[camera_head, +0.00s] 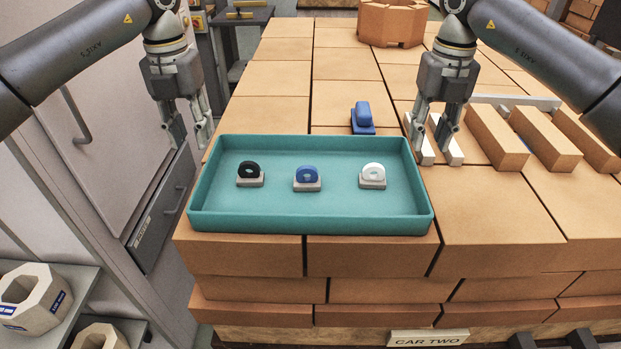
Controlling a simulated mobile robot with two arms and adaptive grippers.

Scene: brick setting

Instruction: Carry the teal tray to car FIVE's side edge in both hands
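The teal tray (310,222) rests on top of a stack of tan bricks near its front edge, its left end close to the stack's left side. Inside it stand a black ring piece (248,172), a blue ring piece (307,178) and a white ring piece (373,175), each on a small grey base. My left gripper (190,143) is open and empty, pointing down just beyond the tray's back left corner. My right gripper (432,147) is open, pointing down just beyond the back right corner. Neither visibly grips the tray. The label below reads CAR TWO (427,338); no car FIVE label shows.
A blue object (362,118) lies behind the tray. Loose bricks (497,138) in a white frame (515,100) stand at the right. A brown octagonal block (392,22) is at the back. A grey cabinet (110,120) and shelves with hollow blocks (30,297) are at the left.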

